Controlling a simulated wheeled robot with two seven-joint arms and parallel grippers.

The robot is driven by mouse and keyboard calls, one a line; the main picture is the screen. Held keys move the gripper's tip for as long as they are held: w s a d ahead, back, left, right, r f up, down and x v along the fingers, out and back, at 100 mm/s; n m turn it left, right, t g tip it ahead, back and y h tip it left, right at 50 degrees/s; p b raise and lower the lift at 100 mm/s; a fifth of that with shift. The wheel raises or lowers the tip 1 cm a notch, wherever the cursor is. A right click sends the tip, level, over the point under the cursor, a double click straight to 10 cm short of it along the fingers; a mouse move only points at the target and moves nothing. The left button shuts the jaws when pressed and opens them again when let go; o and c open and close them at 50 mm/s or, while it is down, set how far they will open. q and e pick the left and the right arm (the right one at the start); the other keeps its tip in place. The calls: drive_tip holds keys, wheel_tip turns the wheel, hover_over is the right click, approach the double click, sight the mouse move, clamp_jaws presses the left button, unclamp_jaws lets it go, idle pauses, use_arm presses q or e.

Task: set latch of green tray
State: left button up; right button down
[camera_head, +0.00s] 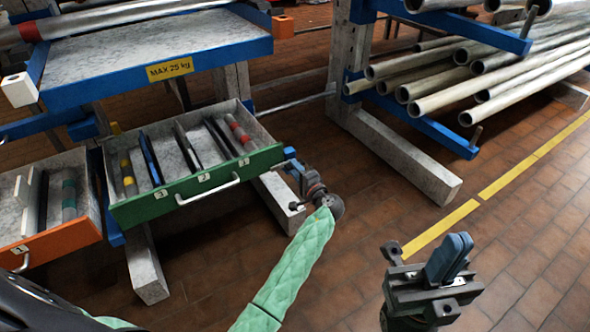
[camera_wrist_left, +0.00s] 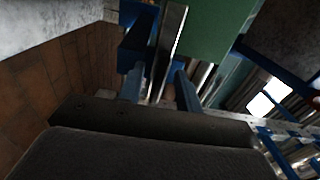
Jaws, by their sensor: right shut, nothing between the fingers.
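The green tray (camera_head: 195,185) is a pulled-out drawer with a green front, a pale handle and long tools in its compartments. Its green front also shows at the top of the left wrist view (camera_wrist_left: 218,32). My left gripper (camera_head: 288,164) is at the right end of the green front. In the left wrist view its two blue fingers (camera_wrist_left: 158,82) stand apart, with a narrow metal bar (camera_wrist_left: 168,45), perhaps the latch, between them in the picture. I cannot tell whether they touch it. My right gripper (camera_head: 447,262) is shut and empty, over the floor at the lower right.
An orange tray (camera_head: 55,240) is left of the green one. A blue-edged shelf (camera_head: 150,50) with a yellow load label is above. A rack with several metal pipes (camera_head: 450,90) is at upper right, on a grey foot (camera_head: 400,165). The floor between is clear.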

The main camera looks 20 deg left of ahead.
use_arm(q)
drive_tip(key=p+v, duration=0.1)
drive_tip(key=v, duration=0.6)
idle(0.3)
